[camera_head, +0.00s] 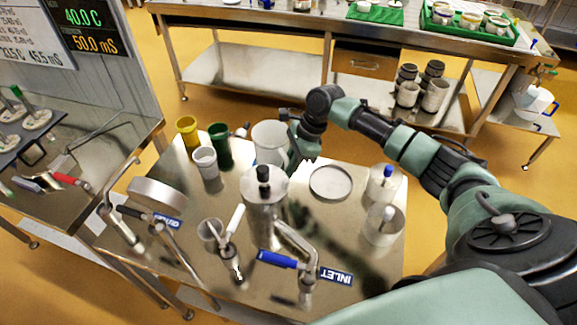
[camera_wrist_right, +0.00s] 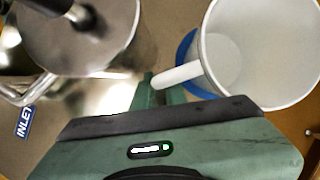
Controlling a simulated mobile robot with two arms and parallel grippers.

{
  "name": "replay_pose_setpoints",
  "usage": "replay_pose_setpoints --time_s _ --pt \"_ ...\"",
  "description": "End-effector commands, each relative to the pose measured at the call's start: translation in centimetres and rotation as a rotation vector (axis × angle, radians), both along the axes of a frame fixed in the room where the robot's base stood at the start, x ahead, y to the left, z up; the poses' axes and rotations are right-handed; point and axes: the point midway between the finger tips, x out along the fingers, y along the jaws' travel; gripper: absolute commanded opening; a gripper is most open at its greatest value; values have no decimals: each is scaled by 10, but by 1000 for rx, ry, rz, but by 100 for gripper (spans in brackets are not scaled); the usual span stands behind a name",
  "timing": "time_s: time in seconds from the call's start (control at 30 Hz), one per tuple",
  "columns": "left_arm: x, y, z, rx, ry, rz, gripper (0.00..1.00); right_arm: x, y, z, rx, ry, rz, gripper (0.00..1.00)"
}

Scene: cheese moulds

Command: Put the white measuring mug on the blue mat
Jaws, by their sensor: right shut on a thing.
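The white measuring mug (camera_head: 268,137) is near the back edge of the steel table, right of the green cup. In the right wrist view, I look into the open mug (camera_wrist_right: 268,45). My right gripper (camera_head: 299,150) is shut on the mug's handle (camera_wrist_right: 178,74), on the near side of the mug in the wrist view. A curved blue edge, apparently the blue mat (camera_wrist_right: 187,57), shows below and beside the mug. Most of it is hidden; I cannot tell whether the mug touches it. My left gripper is not in view.
A steel vessel with a black knob (camera_head: 264,192) stands close in front of the mug. A yellow cup (camera_head: 187,132), green cup (camera_head: 220,147) and white cup (camera_head: 205,163) stand left. A shallow round dish (camera_head: 331,182) lies right. A blue-handled valve (camera_head: 278,259) is at the front.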

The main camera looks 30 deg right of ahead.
Motion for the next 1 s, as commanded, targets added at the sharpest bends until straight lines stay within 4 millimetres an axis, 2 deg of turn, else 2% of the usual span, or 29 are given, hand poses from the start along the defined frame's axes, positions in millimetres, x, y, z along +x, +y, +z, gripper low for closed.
replay_pose_setpoints --time_s 0.03,0.1,0.47,0.63,1.0 --pt "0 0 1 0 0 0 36 0 0 0 0 1 0 20" --pt "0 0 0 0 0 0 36 0 0 0 0 0 0 34" --pt "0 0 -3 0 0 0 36 0 0 2 0 -2 -1 34" --pt "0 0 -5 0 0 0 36 -2 -10 25 -2 -3 -2 34" --pt "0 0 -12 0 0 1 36 -11 -36 95 1 -2 -1 34"
